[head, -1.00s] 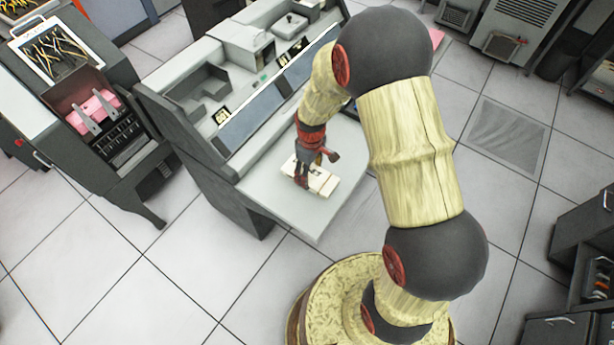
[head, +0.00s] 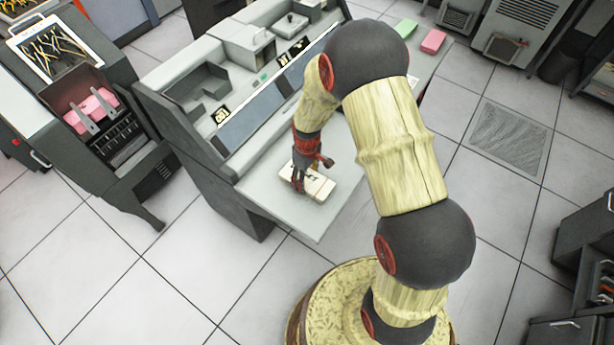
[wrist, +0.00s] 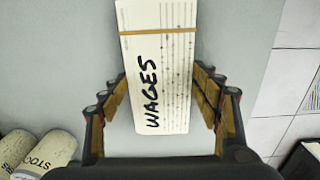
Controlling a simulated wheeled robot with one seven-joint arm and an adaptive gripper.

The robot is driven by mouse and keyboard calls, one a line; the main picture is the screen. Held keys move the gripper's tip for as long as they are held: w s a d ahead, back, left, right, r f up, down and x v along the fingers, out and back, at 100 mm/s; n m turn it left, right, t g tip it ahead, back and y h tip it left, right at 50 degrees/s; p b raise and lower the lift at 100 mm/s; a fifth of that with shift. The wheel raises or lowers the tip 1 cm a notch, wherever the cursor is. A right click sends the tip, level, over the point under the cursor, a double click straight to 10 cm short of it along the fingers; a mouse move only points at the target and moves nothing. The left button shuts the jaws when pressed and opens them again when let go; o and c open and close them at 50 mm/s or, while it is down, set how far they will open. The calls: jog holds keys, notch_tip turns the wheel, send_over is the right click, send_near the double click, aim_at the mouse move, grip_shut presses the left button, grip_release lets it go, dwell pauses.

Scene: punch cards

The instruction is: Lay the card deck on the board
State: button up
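The card deck (head: 320,188) is a cream block lying flat on the grey desk top (head: 285,205). In the wrist view the deck (wrist: 161,60) has a tan band and the hand-written word WAGES. My gripper (head: 302,185) is low over the deck. In the wrist view my gripper (wrist: 160,82) has its fingers apart, one on each side of the deck, with narrow gaps beside it near the tips. A framed panel with yellow wires (head: 55,48) stands at the upper left; I cannot tell whether it is the board.
Two cream objects with black lettering (wrist: 40,150) lie at the lower left in the wrist view. A green block (head: 404,30) and a pink block (head: 433,41) lie at the desk's far end. The raised console (head: 245,125) borders the desk. Tiled floor (wrist: 285,90) lies past its edge.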

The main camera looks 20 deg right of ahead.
jog(key=o, duration=0.5)
jog(key=shift+c, duration=0.2)
notch_tip(320, 180, up, 12)
jog(key=p, duration=0.4)
notch_tip(320, 180, up, 11)
jog(key=m+t, duration=0.1)
send_over(307, 179)
jog(key=s, duration=0.2)
jog(key=s+r+m+t, duration=0.4)
jog(key=s+r+m, duration=0.2)
jog(key=s+r, duration=1.4)
jog(key=shift+r+t, duration=0.15)
jog(key=shift+t, duration=0.15)
